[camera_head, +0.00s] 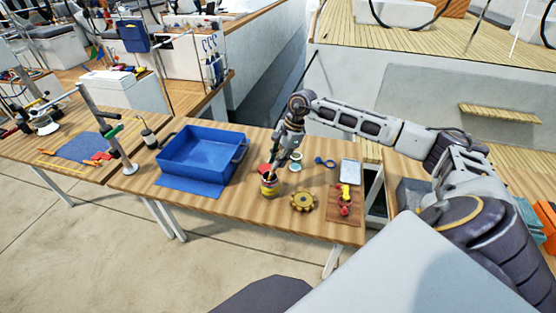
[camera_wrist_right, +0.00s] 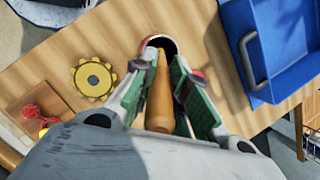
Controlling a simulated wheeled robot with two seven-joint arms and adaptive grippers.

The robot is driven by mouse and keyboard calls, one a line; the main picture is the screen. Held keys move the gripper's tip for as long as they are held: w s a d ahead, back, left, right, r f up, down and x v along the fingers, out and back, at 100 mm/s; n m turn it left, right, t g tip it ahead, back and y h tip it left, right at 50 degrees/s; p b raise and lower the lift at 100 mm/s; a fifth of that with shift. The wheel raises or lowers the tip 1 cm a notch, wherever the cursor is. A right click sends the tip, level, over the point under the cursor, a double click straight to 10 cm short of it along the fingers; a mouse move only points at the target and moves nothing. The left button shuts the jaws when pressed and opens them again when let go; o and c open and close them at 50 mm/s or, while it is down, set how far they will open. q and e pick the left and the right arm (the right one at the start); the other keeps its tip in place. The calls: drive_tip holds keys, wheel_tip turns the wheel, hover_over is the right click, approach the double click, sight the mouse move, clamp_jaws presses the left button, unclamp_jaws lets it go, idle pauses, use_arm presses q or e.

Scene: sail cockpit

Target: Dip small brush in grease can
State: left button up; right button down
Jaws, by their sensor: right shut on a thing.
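The grease can (camera_head: 269,188) stands upright on the wooden table, a small can with a yellowish, dark-marked side. In the right wrist view its round dark opening (camera_wrist_right: 158,42) with a pale rim shows just beyond my fingertips. My right gripper (camera_head: 280,160) is above the can and shut on the small brush. The brush's tan wooden handle (camera_wrist_right: 160,95) lies between the green finger pads and points at the can opening. The brush's far end is lost at the dark opening; I cannot tell how deep it reaches. My left gripper is not in view.
A blue bin (camera_head: 203,151) stands left of the can. A yellow gear (camera_head: 303,201) lies close to its right. A brown board (camera_head: 338,212) with red and yellow parts and a pale tray (camera_head: 349,171) lie farther right. The table's front strip is mostly clear.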

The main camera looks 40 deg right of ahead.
idle(0.3)
drive_tip(key=shift+r+p, duration=1.45)
drive_tip(key=shift+r, duration=2)
drive_tip(key=shift+a+f, duration=0.1)
drive_tip(key=shift+f, duration=0.05)
drive_tip(key=shift+s+a+f+n+g, duration=0.1)
drive_tip(key=shift+a+f+n+g, duration=0.2)
drive_tip(key=shift+a+f+n, duration=0.4)
drive_tip(key=s+a+f+n+g+h, duration=0.1)
drive_tip(key=s+a+f+n+g, duration=0.1)
drive_tip(key=a+f+n, duration=0.3)
drive_tip(key=s+a+f+n+g+h, duration=0.1)
drive_tip(key=s+a+f+n+g, duration=0.1)
drive_tip(key=a+f+n, duration=0.3)
drive_tip(key=a+n, duration=0.3)
drive_tip(key=n, duration=0.4)
drive_tip(key=shift+a+f+g+h, duration=0.3)
drive_tip(key=shift+a, duration=0.05)
